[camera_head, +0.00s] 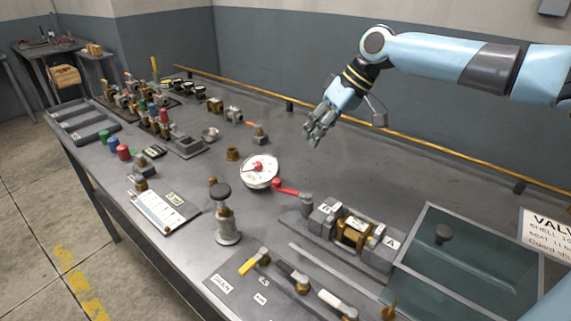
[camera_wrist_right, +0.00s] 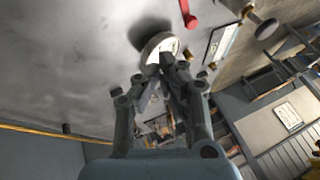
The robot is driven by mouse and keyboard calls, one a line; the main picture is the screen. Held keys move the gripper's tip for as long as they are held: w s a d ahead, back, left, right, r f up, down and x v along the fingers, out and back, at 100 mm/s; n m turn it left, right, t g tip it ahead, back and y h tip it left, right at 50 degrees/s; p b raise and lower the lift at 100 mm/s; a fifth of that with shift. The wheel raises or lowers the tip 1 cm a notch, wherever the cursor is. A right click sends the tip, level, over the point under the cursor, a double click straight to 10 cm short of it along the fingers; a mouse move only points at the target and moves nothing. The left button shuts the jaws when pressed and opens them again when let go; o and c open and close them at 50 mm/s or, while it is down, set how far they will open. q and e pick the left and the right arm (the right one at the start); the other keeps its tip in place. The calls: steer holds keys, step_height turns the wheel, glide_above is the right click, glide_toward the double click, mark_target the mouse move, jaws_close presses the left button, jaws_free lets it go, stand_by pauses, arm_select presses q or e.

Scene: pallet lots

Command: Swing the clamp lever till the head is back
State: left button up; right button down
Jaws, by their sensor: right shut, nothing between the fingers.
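The clamp lever (camera_head: 288,189) is a red handle on a grey post, pointing left toward the white dial gauge. The clamp (camera_head: 352,235) has grey blocks marked A and B with a brass-coloured piece between them. I cannot tell exactly how far the head stands from that piece. A red handle (camera_wrist_right: 189,14), likely the same lever, shows at the top of the right wrist view. My right gripper (camera_head: 312,138) is shut and empty, in the air above the back of the bench, behind the lever and apart from it. In the right wrist view its fingertips (camera_wrist_right: 174,62) are together. My left gripper is not in view.
The white gauge (camera_head: 260,171) stands close to the lever's tip. A dark-capped plunger (camera_head: 226,215) is at the front, and several small levers (camera_head: 294,276) line the front edge. A glass-lidded box (camera_head: 468,262) stands to the right. The bench behind the lever is clear up to the brass rail (camera_head: 400,140).

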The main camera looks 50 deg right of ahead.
steer(key=w+a+f+p, duration=0.1)
steer(key=w+a+f, duration=0.2)
steer(key=a+f, duration=0.3)
steer(key=shift+f, duration=0.4)
steer(key=shift+a+r, duration=0.1)
